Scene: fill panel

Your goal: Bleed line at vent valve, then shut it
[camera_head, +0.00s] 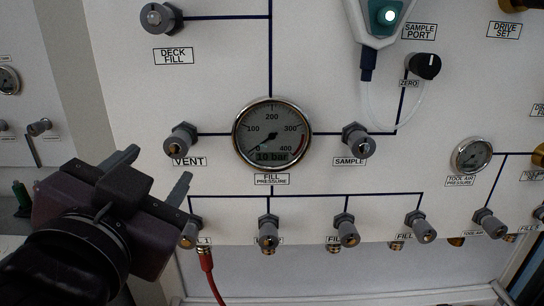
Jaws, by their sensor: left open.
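The vent valve (181,140) is a grey knob on the white panel (330,60), above the label VENT and left of the gauge. The fill pressure gauge (271,135) is round with a metal rim; its digital strip reads 10 bar, and its needle points to the low end. My left gripper (150,180) is at the lower left, in front of the panel. Its jaws are apart and nothing shows between them. My right gripper is out of view.
Several fill valves, including one (268,234) below the gauge, line the panel's bottom. A red hose (207,270) hangs below the first. The sample valve (357,140) is right of the gauge. A handheld device (388,25) with a pale tube hangs at the top.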

